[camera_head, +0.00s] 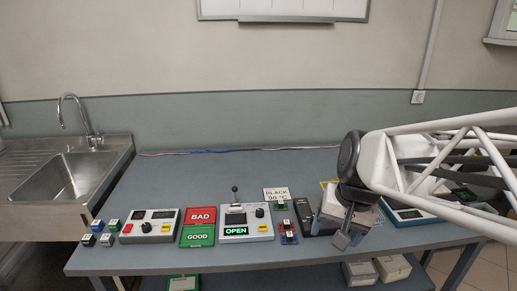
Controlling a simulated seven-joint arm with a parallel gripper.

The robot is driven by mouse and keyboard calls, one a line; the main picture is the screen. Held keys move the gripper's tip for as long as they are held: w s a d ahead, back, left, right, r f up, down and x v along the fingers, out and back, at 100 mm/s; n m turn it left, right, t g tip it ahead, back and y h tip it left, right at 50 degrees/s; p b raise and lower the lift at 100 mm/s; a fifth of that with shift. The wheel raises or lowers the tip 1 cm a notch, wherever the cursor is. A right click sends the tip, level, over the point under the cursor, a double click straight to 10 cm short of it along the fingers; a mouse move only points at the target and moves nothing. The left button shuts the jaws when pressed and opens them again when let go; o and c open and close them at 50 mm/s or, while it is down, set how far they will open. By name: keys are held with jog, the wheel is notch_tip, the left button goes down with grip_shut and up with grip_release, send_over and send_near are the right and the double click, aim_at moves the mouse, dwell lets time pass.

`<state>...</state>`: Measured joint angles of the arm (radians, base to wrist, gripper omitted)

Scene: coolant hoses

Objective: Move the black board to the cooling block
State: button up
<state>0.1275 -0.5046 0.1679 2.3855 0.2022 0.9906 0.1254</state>
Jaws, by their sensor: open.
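My gripper (347,238) hangs over the right part of the table, fingers pointing down, and is open; nothing shows between the fingers. I cannot single out the black board for sure. A dark block (306,216) stands just left of my gripper. I cannot tell which thing is the cooling block; my gripper and arm hide part of that area.
A sign (276,194) reads BLACK 90 °C. The OPEN device (246,222) has an upright lever. Red BAD (201,215) and green GOOD (198,236) pads lie left of it, beside another control box (150,226). A sink (65,178) is at left. The table's back middle is clear.

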jog(key=s+a+n+t+h, duration=0.1)
jog(key=s+n+h, duration=0.1)
jog(key=s, duration=0.5)
jog(key=shift+s+a+n, duration=0.15)
jog(key=shift+n, duration=0.75)
dwell(0.3)
